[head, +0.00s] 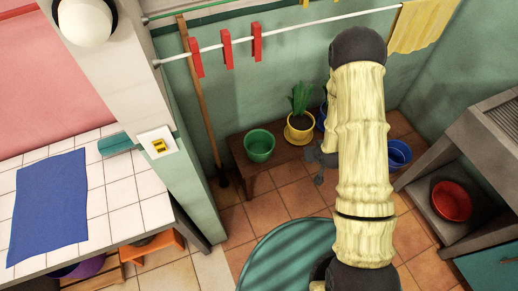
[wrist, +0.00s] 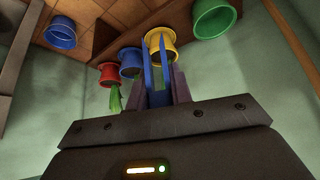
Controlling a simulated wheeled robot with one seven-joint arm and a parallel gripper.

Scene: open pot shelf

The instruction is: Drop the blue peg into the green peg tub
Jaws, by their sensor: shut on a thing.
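The blue peg (wrist: 157,80) is upright between the fingers of my gripper (wrist: 158,92) in the wrist view, its two prongs pointing away from the camera. My gripper is shut on it. In the head view my gripper (head: 317,158) shows as a dark shape left of my arm, and I cannot make out the peg there. The green peg tub (head: 259,144) stands on the low wooden bench, left of my gripper. It also shows in the wrist view (wrist: 213,22), at the upper right, apart from the peg.
A yellow pot (head: 299,131) with a plant stands beside the green tub. A blue tub (head: 398,154) is right of my arm, and a red tub (head: 451,202) sits on a shelf. Red pegs (head: 227,48) hang on a line above the bench. A round green table (head: 290,255) is in front.

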